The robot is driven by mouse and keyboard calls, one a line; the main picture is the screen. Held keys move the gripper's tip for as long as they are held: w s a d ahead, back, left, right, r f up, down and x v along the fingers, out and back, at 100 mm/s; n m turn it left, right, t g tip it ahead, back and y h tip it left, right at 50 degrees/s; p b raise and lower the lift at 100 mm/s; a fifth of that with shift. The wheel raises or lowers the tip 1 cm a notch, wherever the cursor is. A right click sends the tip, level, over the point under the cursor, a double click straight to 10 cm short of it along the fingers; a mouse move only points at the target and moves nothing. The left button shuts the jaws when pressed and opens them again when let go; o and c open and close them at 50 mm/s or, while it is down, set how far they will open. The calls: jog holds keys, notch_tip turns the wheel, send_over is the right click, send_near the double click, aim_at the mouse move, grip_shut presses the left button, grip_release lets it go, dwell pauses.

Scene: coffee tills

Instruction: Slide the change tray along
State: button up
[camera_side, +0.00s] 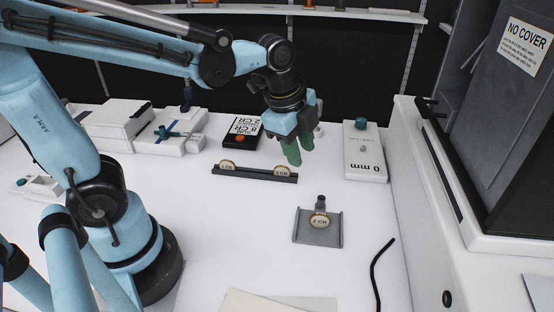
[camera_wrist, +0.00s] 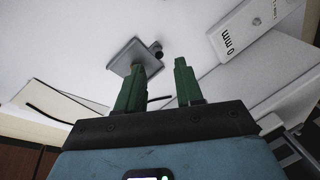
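The change tray (camera_side: 303,236) is a small grey tray with raised side edges and a dark knob (camera_side: 320,202) at its far edge. A round cream coin (camera_side: 320,221) marked CR is on it. The tray also shows in the wrist view (camera_wrist: 124,58), partly behind a finger. My gripper (camera_side: 298,158) is above the counter, beyond the tray and a little to its left in the side view. Its two green fingers stand apart in the wrist view (camera_wrist: 163,68), with nothing held between them.
A dark rail (camera_side: 255,174) with two coins lies left of the tray. A white "0 mm" block (camera_side: 364,155) stands at the back right, beside a white raised unit. A black cable (camera_side: 378,270) lies right of the tray. Paper sheets (camera_side: 275,302) lie in front. Counter around the tray is clear.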

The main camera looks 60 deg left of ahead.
aim_at(321, 197)
jog(key=w+d+f+m+g, duration=0.1)
jog(key=m, duration=0.3)
jog(key=w+d+f+m+g, duration=0.1)
jog(key=m, duration=0.3)
jog(key=w+d+f+m+g, duration=0.1)
jog(key=w+f+m, duration=0.1)
jog(key=m, duration=0.2)
jog(key=shift+d+f, duration=0.1)
jog(key=shift+d, duration=0.3)
jog(key=shift+f, duration=4)
jog(key=shift+s, duration=0.1)
grip_shut()
